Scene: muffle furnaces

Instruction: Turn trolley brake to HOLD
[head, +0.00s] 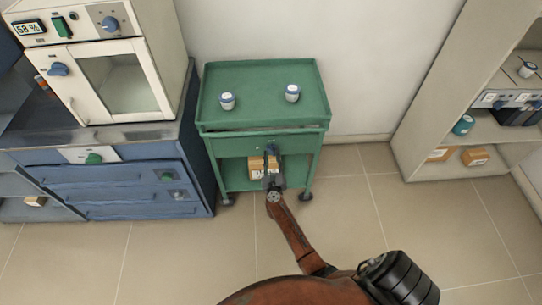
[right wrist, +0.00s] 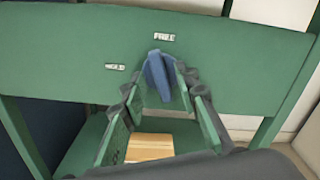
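The green trolley (head: 262,105) stands against the wall, with its front panel facing me. In the right wrist view its panel (right wrist: 60,55) carries a blue brake lever (right wrist: 158,76), pointing up at the FREE label (right wrist: 164,37). A second label, seemingly HOLD (right wrist: 115,67), lies to the lever's left. My right gripper (head: 270,150) is at the trolley front. In the right wrist view its green-padded fingers (right wrist: 160,88) are apart, one on each side of the lever, with a visible gap at left. Contact at right is unclear. My left gripper is out of view.
A furnace (head: 125,85) on a blue cabinet (head: 110,190) is at left, shelving (head: 440,100) at right. Floor between is clear.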

